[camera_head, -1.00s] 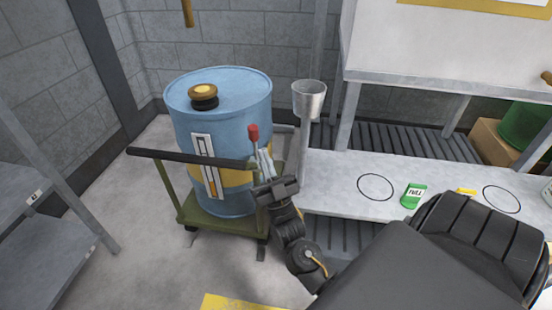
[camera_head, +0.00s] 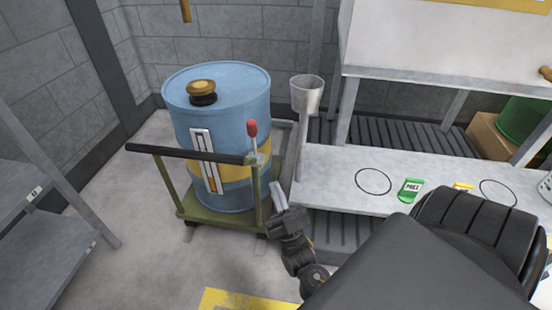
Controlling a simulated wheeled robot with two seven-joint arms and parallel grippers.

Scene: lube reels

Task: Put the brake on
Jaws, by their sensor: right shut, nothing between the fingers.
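The brake lever (camera_head: 252,129), a thin upright shaft with a red knob, stands at the right end of the cart's black handle bar. The green cart (camera_head: 188,203) carries a blue drum (camera_head: 235,98) with a yellow band. My right gripper (camera_head: 277,188) is shut and empty. In the picture it is below and to the right of the lever, beside the cart's right front post, with a visible gap to the knob. My left gripper is not in view.
A grey bench (camera_head: 330,185) with a green tag (camera_head: 411,190) stands right of the cart. A metal funnel cup (camera_head: 306,95) stands on a post between drum and bench. Grey shelves (camera_head: 40,235) are at left. Floor in front of the cart is clear.

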